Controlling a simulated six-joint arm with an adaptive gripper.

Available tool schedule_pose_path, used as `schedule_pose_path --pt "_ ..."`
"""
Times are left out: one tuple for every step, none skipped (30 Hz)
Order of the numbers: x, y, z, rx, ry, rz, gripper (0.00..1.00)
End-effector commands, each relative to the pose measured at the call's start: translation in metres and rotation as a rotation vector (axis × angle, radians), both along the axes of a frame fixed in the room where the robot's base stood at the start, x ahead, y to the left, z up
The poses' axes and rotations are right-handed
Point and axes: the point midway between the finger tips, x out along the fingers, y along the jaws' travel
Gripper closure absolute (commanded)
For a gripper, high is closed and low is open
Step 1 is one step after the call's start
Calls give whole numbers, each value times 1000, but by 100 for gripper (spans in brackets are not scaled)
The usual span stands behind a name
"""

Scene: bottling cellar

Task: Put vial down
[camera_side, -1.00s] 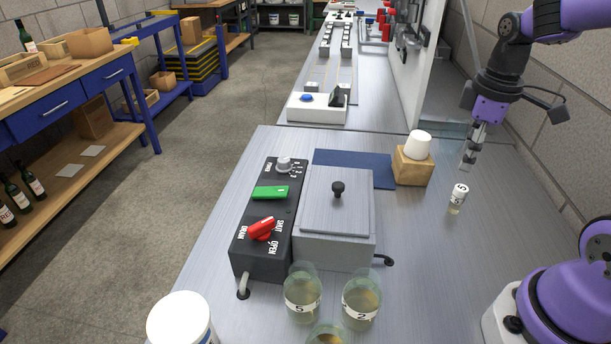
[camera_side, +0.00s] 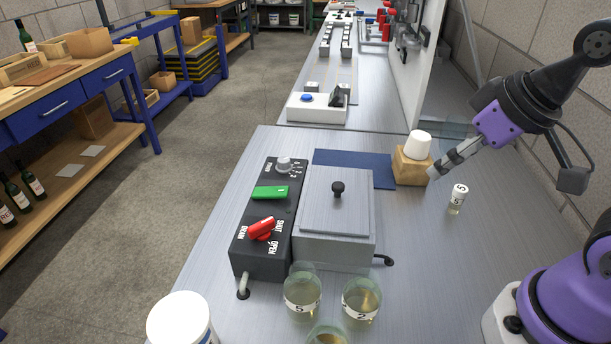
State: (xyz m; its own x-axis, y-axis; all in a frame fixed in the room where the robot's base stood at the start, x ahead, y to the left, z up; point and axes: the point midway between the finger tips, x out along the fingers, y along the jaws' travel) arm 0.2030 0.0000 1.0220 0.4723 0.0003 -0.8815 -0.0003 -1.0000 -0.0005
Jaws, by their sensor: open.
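A small vial (camera_side: 457,199) with a white cap and a label marked 5 stands upright on the grey metal bench, at the right. My gripper (camera_side: 432,175) is open and empty. Its fingers slant down to the left, above and to the left of the vial and apart from it. In the picture the fingertips reach the right edge of a wooden block (camera_side: 412,168); I cannot tell whether they touch it. A white rounded piece (camera_side: 418,145) sits on the block.
A grey lidded box (camera_side: 336,215) and a black control panel (camera_side: 268,220) stand left of the vial. Glass beakers (camera_side: 303,295) and a white tub (camera_side: 180,320) are at the front. A blue mat (camera_side: 352,168) lies behind the box. The bench around the vial is clear.

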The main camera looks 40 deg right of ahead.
Motion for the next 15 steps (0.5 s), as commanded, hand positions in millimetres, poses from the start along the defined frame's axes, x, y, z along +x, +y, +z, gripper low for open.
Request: schedule_pose_path --pt "0 0 0 0 0 0 33" --pt "0 0 0 0 0 0 33" --pt "0 0 0 0 0 0 33" --pt "0 0 0 0 0 0 33" --pt "0 0 0 0 0 0 33" --pt "0 0 0 0 0 0 33" --pt "0 0 0 0 0 0 33" --pt "0 0 0 0 2 -4 33" --pt "1 -1 -1 2 7 -18 33" --pt "2 -3 -2 4 15 -37 33" --pt "4 -5 -4 8 27 -66 33" --pt "7 -9 -7 13 48 -124 33" --pt "10 -14 -10 16 67 -180 33" --pt "13 -18 -14 17 86 -246 33" --pt "17 -26 -20 14 114 -351 33"
